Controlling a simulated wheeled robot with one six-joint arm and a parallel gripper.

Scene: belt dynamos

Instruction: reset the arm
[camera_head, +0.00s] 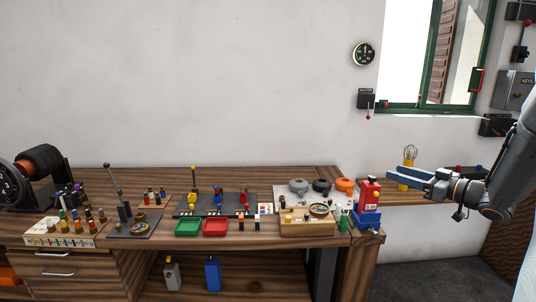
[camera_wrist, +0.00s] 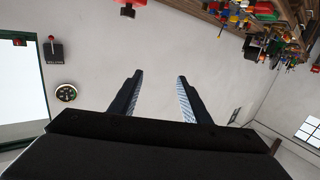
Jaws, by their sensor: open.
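My gripper (camera_head: 398,178) is at the right in the head view, with its blue fingers pointing left above the right end of the workbench. In the wrist view my gripper (camera_wrist: 155,80) shows two dark fingers spread apart, with nothing between them but the pale wall behind. My arm reaches in from the right edge of the head view. The fingers appear close to a red and blue device (camera_head: 368,205) at the bench corner, but I cannot tell the gap in depth.
A drum machine (camera_head: 38,165) stands at the far left. A gauge (camera_head: 363,53) hangs on the wall beside the window (camera_head: 408,60). The air above the bench is clear.

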